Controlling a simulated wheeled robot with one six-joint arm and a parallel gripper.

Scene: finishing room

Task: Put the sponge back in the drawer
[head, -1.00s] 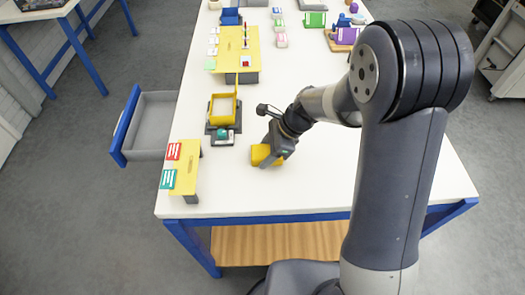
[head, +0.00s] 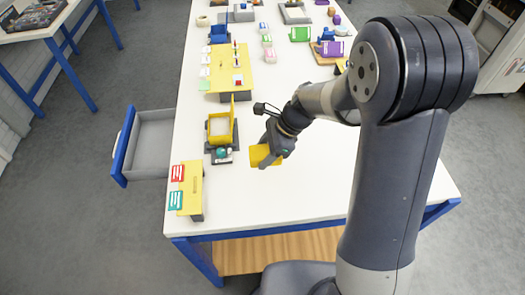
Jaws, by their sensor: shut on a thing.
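The yellow sponge (head: 258,156) is in my gripper (head: 268,150), which is shut on it over the white table, in the middle of the head view. The sponge is tilted and looks to be a little above the tabletop. The drawer (head: 124,148) has a blue front and a grey inside. It stands pulled out from the left side of the table and looks empty. My gripper is to the right of the drawer, with a yellow frame stand between them.
The yellow frame stand (head: 234,115) has small things at its foot. A low yellow stand (head: 192,188) with red and green cards is at the table's near left corner. A yellow board (head: 222,67) and several small objects are farther back. The table's near middle is clear.

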